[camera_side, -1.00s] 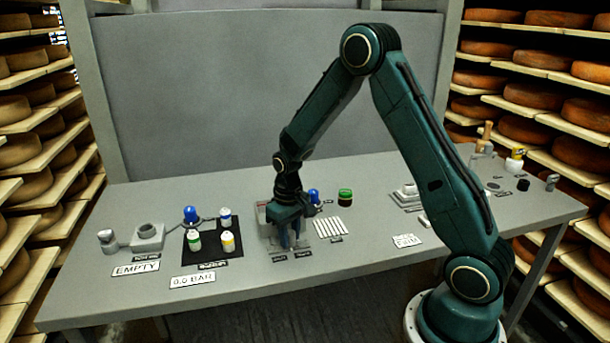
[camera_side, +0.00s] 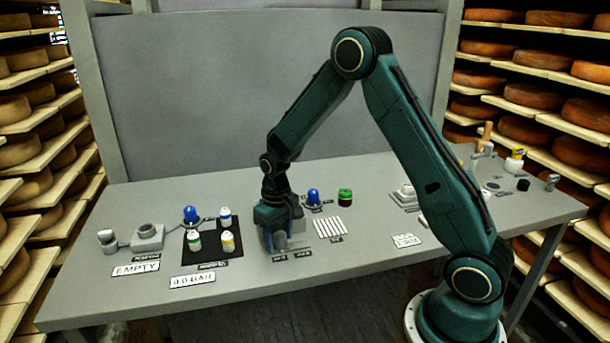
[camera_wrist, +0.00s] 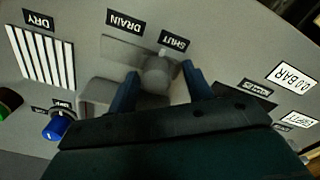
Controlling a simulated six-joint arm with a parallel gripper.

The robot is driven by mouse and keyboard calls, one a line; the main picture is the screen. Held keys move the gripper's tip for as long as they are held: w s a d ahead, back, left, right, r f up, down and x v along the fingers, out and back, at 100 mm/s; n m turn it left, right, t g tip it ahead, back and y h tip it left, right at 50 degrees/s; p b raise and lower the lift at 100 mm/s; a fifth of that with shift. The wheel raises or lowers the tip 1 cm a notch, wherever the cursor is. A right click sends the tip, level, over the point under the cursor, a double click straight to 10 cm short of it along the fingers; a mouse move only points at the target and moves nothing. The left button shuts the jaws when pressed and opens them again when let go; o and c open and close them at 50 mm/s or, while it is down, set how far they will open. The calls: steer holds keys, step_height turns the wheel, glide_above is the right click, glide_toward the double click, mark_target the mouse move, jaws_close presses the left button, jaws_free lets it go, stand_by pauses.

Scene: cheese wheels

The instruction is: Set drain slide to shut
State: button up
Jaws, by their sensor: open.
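The drain slide's rounded grey knob (camera_wrist: 158,74) shows in the wrist view on a flat grey plate (camera_wrist: 118,46). The knob stands near the SHUT label (camera_wrist: 174,41), with the DRAIN label (camera_wrist: 123,22) toward the plate's other end. My gripper (camera_wrist: 159,73) is open, with one blue finger on each side of the knob. I cannot tell whether either finger touches it. In the side view my gripper (camera_side: 279,238) is low over the slide, which it mostly hides.
A blue knob (camera_side: 313,196) and a green-topped part (camera_side: 345,197) stand behind right. White strips (camera_side: 329,228) lie to the right. A black mat (camera_side: 198,251) with several bottles lies left. The table's front strip is mostly clear.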

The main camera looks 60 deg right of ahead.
mark_target(279, 235)
step_height(279, 235, up, 14)
steer(key=shift+f, duration=0.15)
stand_by(0.6)
steer(key=s+a+r+n+t, duration=0.1)
steer(key=s+a+r+t, duration=0.3)
steer(key=s+r, duration=0.7)
steer(key=s+a+n+t, duration=0.1)
steer(key=s+a, duration=0.3)
steer(key=s, duration=1)
steer(key=shift+t, duration=0.3)
steer(key=shift+o, duration=0.2)
steer(key=shift+w, duration=0.15)
stand_by(0.7)
